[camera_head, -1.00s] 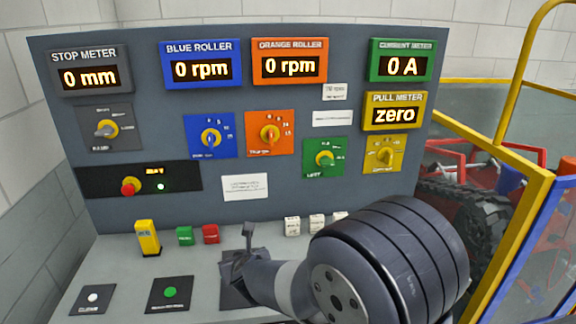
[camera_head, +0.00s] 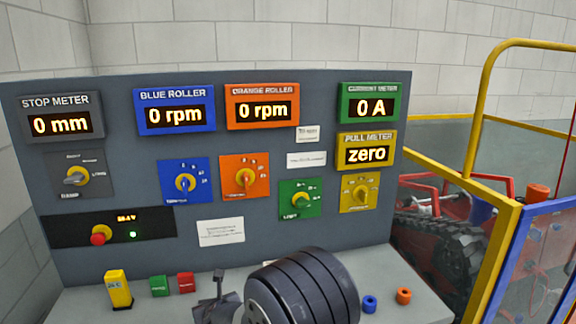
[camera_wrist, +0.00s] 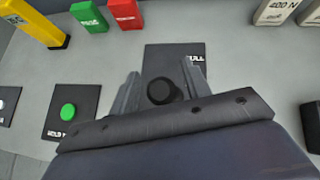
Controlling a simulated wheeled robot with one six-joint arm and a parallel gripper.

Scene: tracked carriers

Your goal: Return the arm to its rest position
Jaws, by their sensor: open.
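My gripper (camera_wrist: 160,90) is open and empty in the wrist view. Its two fingers stand apart, one on each side of a round black knob (camera_wrist: 162,91) on a dark plate (camera_wrist: 172,56) whose label ends in "ULL". I cannot tell whether the fingers touch the knob. In the head view my gripper (camera_head: 219,290) is low in the picture, above the desk, and partly hidden by my own thick dark arm link.
A panel (camera_head: 110,170) with meters and dials stands behind the desk (camera_head: 410,306). A yellow block (camera_head: 118,290), green block (camera_head: 159,286) and red block (camera_head: 186,283) stand left of my gripper. A yellow rail (camera_head: 490,90) borders the right.

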